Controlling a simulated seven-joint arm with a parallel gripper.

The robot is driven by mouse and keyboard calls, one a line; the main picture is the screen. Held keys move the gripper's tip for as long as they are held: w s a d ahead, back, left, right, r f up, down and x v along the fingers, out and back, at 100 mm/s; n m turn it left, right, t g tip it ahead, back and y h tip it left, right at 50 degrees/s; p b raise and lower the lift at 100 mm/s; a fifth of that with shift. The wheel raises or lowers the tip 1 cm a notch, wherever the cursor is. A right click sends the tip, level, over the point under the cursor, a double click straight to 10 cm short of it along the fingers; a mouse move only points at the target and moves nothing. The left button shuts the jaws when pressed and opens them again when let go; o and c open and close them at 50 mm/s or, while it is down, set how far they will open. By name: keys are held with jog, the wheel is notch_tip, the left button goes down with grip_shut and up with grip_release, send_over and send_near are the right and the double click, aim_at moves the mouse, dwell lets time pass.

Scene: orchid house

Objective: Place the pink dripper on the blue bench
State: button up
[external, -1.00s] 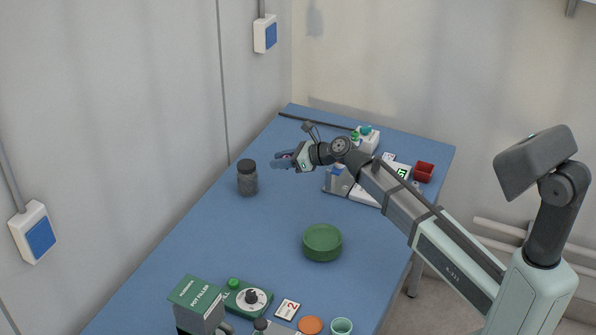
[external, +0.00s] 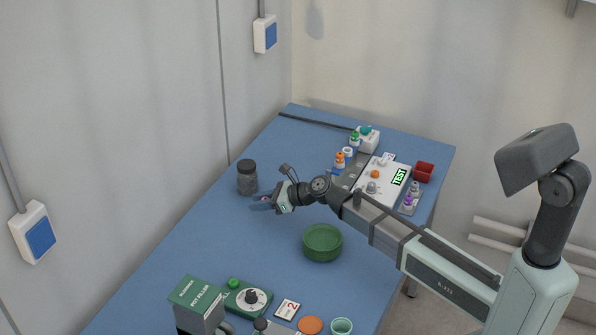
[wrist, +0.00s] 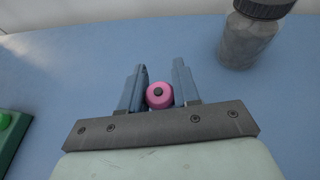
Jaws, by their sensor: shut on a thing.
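The pink dripper (wrist: 159,95) is a small round pink piece with a dark centre, held between the two fingers of my gripper (wrist: 160,88) in the wrist view. In the external view my gripper (external: 263,202) is low over the blue bench (external: 225,235), near the dark jar, and only a speck of pink shows at its fingers. I cannot tell whether the dripper touches the bench top.
A dark-lidded grey jar (external: 247,178) stands close by, just beyond my gripper. A green bowl (external: 322,243) sits to the right and nearer. A green pot filler box (external: 198,305) and dial unit (external: 250,298) are at the near end. The bench left of centre is clear.

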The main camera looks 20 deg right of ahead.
aim_at(261, 220)
jog(key=shift+f, duration=2)
jog(key=shift+f, duration=0.15)
jog(key=o, duration=1)
jog(key=shift+r, duration=0.2)
jog(key=v, duration=1.2)
jog(key=shift+f, duration=0.1)
